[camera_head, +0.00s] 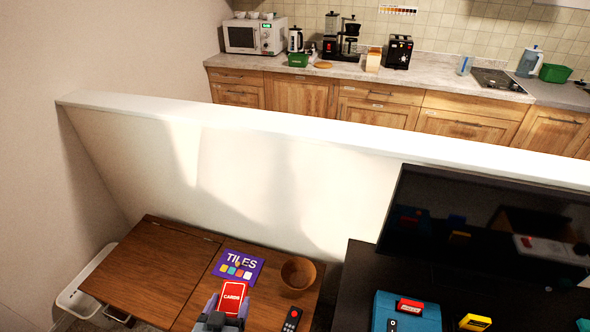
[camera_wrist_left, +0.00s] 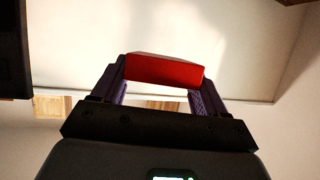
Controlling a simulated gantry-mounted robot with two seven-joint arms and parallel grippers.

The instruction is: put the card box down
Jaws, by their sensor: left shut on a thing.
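The red card box (camera_head: 233,296), with white lettering and a pale border, is between the fingers of my left gripper (camera_head: 229,304) over the wooden table (camera_head: 150,272). In the left wrist view the card box (camera_wrist_left: 165,70) spans the gap between the two purple fingers of my left gripper (camera_wrist_left: 161,82), which is shut on it. I cannot tell whether the box touches the tabletop. My right gripper is not in view.
A purple TILES box (camera_head: 238,266) lies just behind the card box. A wooden bowl (camera_head: 298,274) and a dark remote (camera_head: 291,319) are to its right. The table's left part is bare. A white half wall (camera_head: 290,190) rises behind; a black TV (camera_head: 480,225) stands right.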

